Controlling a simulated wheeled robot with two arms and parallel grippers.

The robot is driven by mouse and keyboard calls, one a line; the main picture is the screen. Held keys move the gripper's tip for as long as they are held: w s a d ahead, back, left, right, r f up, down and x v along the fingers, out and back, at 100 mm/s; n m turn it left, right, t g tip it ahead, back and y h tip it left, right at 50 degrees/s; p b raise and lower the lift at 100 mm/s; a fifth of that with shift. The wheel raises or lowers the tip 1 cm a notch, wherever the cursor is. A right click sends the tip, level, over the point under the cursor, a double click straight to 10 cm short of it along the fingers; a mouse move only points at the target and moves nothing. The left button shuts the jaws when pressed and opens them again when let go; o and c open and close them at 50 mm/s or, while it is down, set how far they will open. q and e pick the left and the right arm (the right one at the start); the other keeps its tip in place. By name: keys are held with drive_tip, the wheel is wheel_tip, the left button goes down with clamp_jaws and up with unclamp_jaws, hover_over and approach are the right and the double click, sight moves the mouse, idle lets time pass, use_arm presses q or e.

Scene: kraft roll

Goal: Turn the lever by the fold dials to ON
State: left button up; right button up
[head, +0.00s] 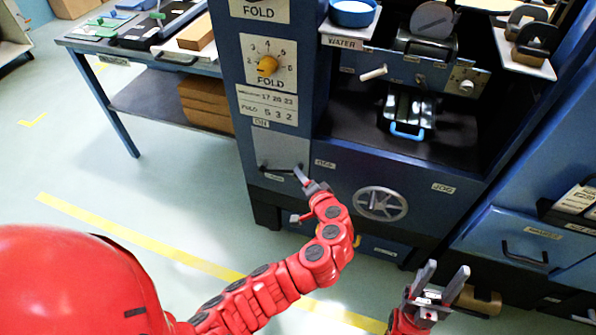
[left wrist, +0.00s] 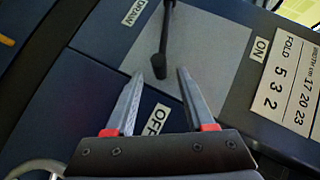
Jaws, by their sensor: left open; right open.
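The lever (head: 278,170) is a dark bar on a light grey plate (head: 280,148) low on the blue machine, below the fold dial (head: 267,66). In the left wrist view the lever (left wrist: 165,38) has its free end toward the OFF label (left wrist: 157,118). The ON label (left wrist: 260,50) is to the right and DRAIN (left wrist: 133,12) at upper left. My left gripper (head: 300,173) is open at the lever's free end. In the wrist view, that end appears between the fingertips (left wrist: 160,73); contact cannot be told. My right gripper (head: 443,280) is open and empty, lower right.
A handwheel (head: 380,203) projects from the machine right of my left gripper. A bay with a blue handle (head: 407,131) is above it. A workbench (head: 130,60) stands at left. A drawer cabinet (head: 520,240) stands at right. The floor at left is clear.

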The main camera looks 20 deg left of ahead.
sight(280, 171)
use_arm(q)
drive_tip(key=x, duration=0.5)
clamp_jaws()
idle(1.4)
